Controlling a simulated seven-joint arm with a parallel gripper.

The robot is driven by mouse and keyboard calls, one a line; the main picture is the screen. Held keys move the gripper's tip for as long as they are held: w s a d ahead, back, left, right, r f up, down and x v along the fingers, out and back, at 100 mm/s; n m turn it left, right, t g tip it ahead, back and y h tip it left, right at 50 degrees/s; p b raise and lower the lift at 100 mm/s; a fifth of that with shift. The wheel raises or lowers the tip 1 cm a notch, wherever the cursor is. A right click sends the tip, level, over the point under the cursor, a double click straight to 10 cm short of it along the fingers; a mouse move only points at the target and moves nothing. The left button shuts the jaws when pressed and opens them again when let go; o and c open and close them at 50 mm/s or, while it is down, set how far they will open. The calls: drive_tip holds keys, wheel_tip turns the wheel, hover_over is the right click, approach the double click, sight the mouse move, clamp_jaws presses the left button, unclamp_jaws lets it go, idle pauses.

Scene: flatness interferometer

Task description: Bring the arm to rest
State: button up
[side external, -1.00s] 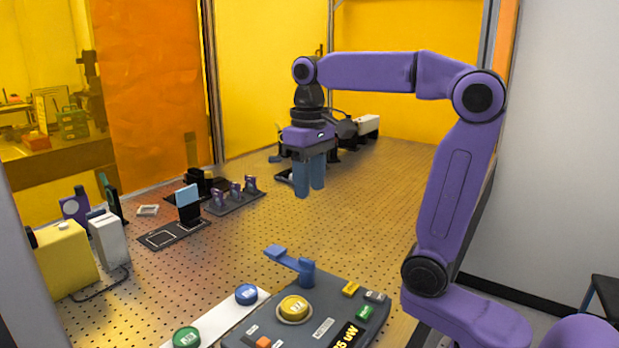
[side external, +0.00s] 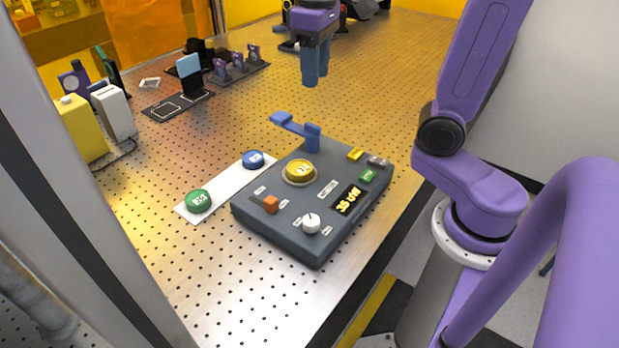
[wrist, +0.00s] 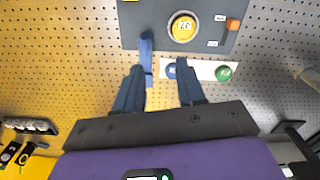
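My gripper (side external: 312,80) hangs above the perforated table, fingers pointing down, beyond the blue lever in the side external view. In the wrist view my gripper (wrist: 159,66) has its two blue fingers apart with nothing held between them. The blue lever (side external: 290,125) stands at the far edge of the dark control box (side external: 285,228) and shows to the left of the gap between the fingertips in the wrist view (wrist: 146,48). The fingers look clear of the table and the box.
The box carries a yellow button (side external: 299,170), an orange switch (side external: 271,204), a white knob (side external: 311,222) and a lit display (side external: 348,200). A white strip (side external: 226,186) holds green and blue buttons. Optical mounts and a yellow block (side external: 80,130) stand at the left. The table between is clear.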

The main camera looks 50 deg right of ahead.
drive_tip(key=s+a+f+n, duration=0.1)
drive_tip(key=s+f+n, duration=0.4)
drive_tip(key=s, duration=0.4)
drive_tip(key=s+a+f+n, duration=0.1)
drive_tip(key=s+f+n, duration=0.4)
drive_tip(key=s+f, duration=0.2)
drive_tip(key=shift+s+a+f, duration=0.25)
drive_tip(key=shift+s+a, duration=0.1)
drive_tip(key=shift+s, duration=0.85)
